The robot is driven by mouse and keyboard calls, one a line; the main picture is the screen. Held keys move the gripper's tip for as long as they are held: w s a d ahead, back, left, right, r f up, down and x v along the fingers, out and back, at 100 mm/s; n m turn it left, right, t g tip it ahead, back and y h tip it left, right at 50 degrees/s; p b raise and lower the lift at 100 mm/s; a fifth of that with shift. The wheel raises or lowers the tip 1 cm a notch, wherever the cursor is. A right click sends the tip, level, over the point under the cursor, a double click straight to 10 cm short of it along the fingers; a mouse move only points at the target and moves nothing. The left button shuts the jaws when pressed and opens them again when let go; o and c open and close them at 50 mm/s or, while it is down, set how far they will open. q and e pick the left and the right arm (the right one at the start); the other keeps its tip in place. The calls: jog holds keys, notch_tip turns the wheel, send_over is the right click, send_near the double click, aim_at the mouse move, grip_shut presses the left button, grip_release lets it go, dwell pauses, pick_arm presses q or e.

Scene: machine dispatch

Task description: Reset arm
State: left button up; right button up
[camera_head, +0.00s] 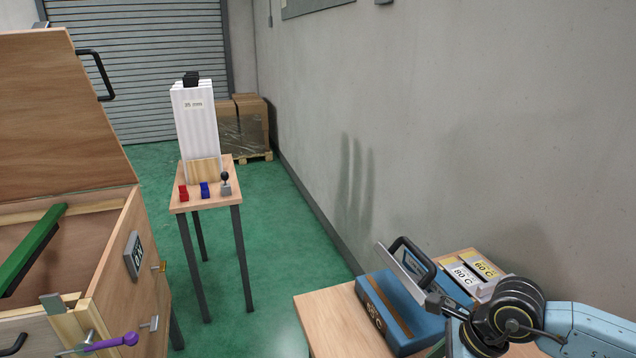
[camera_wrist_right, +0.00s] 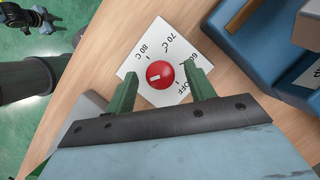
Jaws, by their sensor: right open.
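My right gripper (camera_wrist_right: 163,76) is open in the right wrist view, with its two green fingers apart. A red round knob (camera_wrist_right: 160,74) shows between the fingertips, with a gap on either side. I cannot tell how far above it the fingers are. The knob sits on a white dial plate (camera_wrist_right: 140,57) marked 70 C, 80 C and OFF. In the head view my right arm (camera_head: 573,322) comes in from the lower right; its gripper and the knob are not clear there. My left gripper is not in view.
A blue box (camera_head: 398,313) with a raised lid and black handle stands on a wooden table (camera_head: 318,306). Labelled blocks (camera_head: 478,273) lie behind it by the wall. A small table (camera_head: 213,197) with coloured pieces stands further back. An open wooden chest (camera_head: 130,295) is at left.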

jog(key=shift+r+m+t+p, duration=0.25)
jog(key=shift+m+t+p, duration=0.05)
jog(key=shift+m+p, duration=0.4)
jog(key=b+v, duration=0.1)
jog(key=v, duration=0.9)
jog(key=shift+a, duration=0.15)
